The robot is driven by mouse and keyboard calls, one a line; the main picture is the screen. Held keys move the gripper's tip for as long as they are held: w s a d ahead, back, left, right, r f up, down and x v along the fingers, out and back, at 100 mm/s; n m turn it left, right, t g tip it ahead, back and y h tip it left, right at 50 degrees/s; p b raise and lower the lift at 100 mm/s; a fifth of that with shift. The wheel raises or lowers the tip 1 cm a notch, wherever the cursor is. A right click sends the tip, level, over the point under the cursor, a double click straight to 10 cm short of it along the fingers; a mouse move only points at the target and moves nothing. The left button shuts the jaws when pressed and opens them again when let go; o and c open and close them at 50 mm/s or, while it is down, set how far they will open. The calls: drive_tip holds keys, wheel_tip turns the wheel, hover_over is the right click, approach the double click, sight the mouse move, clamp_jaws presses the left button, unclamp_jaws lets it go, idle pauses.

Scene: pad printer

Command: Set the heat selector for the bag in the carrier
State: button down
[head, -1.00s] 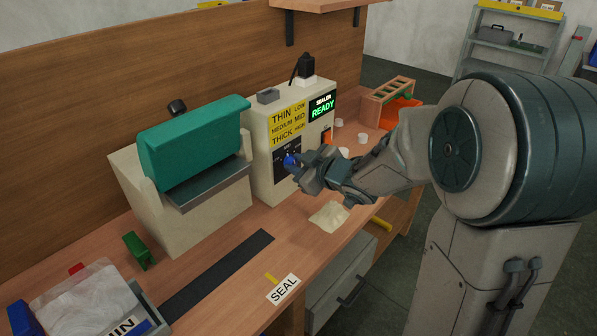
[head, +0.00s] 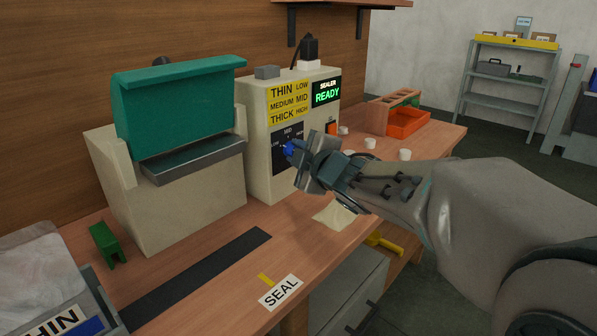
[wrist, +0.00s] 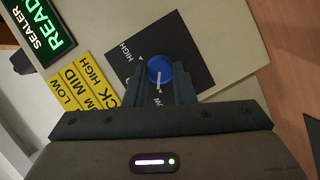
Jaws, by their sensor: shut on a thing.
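The heat selector is a blue knob (head: 289,147) on a black panel (head: 280,135) on the front of the cream sealer (head: 262,180). My gripper (wrist: 158,88) is shut on the knob, one finger on each side. In the wrist view the knob (wrist: 159,68) has a white pointer line that points toward the partly hidden LOW mark; HIGH is on the other side. A yellow chart (head: 288,103) reads THIN LOW, MEDIUM MID, THICK HIGH. The clear bag (head: 35,275) lies in the grey carrier (head: 105,298) at lower left; its label (head: 50,322) reads THIN.
The green-topped press (head: 178,105) stands left of the panel. A lit screen (head: 326,92) reads SEALER READY. An orange switch (head: 332,128) is close to my gripper. White cups (head: 370,143) and an orange bin (head: 407,123) stand behind it. A SEAL card (head: 281,292) lies in front.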

drive_tip(key=shift+f+n+b, duration=0.25)
drive_tip(key=shift+n+b, duration=0.15)
drive_tip(key=shift+b, duration=0.6)
drive_tip(key=shift+r+t, duration=0.1)
drive_tip(key=shift+t, duration=0.2)
drive_tip(key=c, duration=1.2)
unclamp_jaws()
drive_tip(key=shift+r, duration=0.1)
